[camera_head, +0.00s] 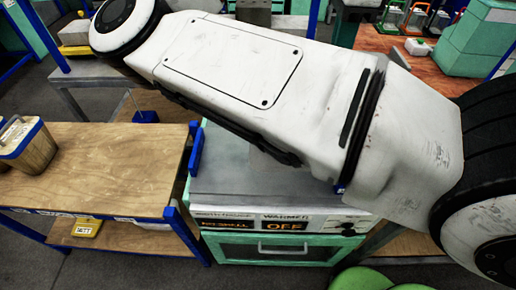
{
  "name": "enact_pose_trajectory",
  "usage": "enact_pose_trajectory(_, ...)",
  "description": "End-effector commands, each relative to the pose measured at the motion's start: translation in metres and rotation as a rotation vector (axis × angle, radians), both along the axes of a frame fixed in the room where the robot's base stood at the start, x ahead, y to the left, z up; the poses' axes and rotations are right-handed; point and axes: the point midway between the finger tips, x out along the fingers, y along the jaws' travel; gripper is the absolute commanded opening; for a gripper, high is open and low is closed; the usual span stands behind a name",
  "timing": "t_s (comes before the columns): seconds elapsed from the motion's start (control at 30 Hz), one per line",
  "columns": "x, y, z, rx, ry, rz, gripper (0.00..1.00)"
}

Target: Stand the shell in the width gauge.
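I cannot make out the shell or the width gauge in the head view. My own white arm crosses the picture from upper left to right and hides much of the middle. My gripper does not show. Below the arm stands a grey-topped unit (232,182). Its front labels include "WARMER", "NO SHELL" and "OFF". A small upright blue piece (196,152) stands at the unit's left edge; I cannot tell what it belongs to.
A wooden bench (110,165) with blue edges stands at left, mostly clear, with a wooden bin (30,150) at its far left. A yellow labelled item (86,228) lies on its lower shelf. A reddish bench (385,43) with coloured fixtures stands at the back right.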

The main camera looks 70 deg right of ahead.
Motion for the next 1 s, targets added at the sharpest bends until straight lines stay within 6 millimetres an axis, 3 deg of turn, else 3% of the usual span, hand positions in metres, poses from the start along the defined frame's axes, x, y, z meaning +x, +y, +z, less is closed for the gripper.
enact_pose_trajectory(0.17, 0.025, -0.002, -0.01, 0.002, 0.004, 0.01, 0.0)
enact_pose_trajectory(0.47, 0.091, -0.011, -0.04, 0.001, 0.004, 0.009, 0.0)
enact_pose_trajectory(0.6, 0.111, -0.014, -0.065, 0.003, 0.003, 0.006, 0.0)
enact_pose_trajectory(1.0, 0.135, -0.018, -0.096, 0.0, 0.002, 0.002, 0.0)
